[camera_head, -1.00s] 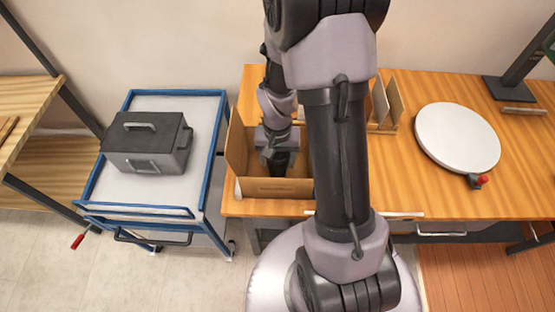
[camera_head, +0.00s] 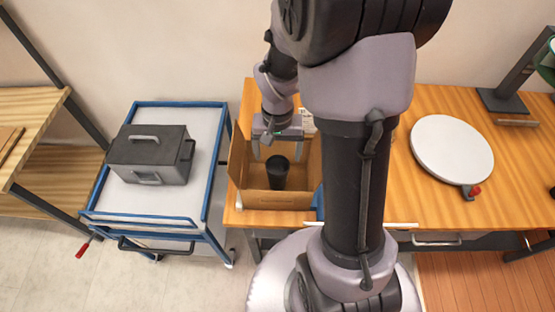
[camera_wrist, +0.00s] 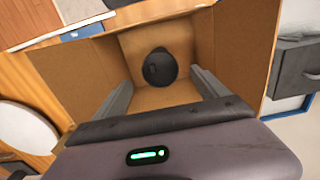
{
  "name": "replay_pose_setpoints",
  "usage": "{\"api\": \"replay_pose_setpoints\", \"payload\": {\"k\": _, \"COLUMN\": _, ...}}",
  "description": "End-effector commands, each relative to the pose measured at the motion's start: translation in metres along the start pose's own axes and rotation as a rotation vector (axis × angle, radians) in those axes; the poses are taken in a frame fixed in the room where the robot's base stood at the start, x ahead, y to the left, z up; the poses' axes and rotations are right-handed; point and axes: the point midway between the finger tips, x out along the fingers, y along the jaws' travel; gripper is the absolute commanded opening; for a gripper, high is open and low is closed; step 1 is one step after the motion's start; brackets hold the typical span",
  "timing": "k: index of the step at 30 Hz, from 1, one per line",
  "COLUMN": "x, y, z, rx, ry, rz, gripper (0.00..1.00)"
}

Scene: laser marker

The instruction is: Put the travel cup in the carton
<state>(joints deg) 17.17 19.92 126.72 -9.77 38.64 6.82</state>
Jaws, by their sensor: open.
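The black travel cup (camera_head: 278,172) stands inside the open cardboard carton (camera_head: 275,200) on the wooden bench. In the wrist view the cup (camera_wrist: 160,68) is seen from above, near the far wall of the carton (camera_wrist: 80,82), with its dark lid up. My gripper (camera_head: 276,150) is above the carton's back part, behind and above the cup. In the wrist view its two fingers (camera_wrist: 160,88) are spread apart with nothing between them, clear of the cup.
A blue-framed trolley (camera_head: 200,200) with a dark grey toolbox (camera_head: 150,155) stands left of the bench. A round white turntable (camera_head: 450,149) sits on the bench at right. My arm hides the bench's middle.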

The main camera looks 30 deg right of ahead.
Motion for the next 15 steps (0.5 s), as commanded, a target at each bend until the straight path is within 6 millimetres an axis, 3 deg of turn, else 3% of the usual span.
{"api": "replay_pose_setpoints", "payload": {"k": 4, "x": -0.024, "y": -0.004, "z": 0.002, "rx": -0.005, "ry": 0.017, "rz": -0.009, "gripper": 0.84}}
{"api": "replay_pose_setpoints", "payload": {"k": 7, "x": -0.071, "y": -0.02, "z": 0.019, "rx": -0.032, "ry": 0.09, "rz": -0.056, "gripper": 0.84}}
{"api": "replay_pose_setpoints", "payload": {"k": 12, "x": -0.164, "y": -0.049, "z": 0.094, "rx": -0.115, "ry": 0.252, "rz": -0.214, "gripper": 0.84}}
{"api": "replay_pose_setpoints", "payload": {"k": 15, "x": -0.193, "y": -0.055, "z": 0.138, "rx": -0.165, "ry": 0.323, "rz": -0.308, "gripper": 0.84}}
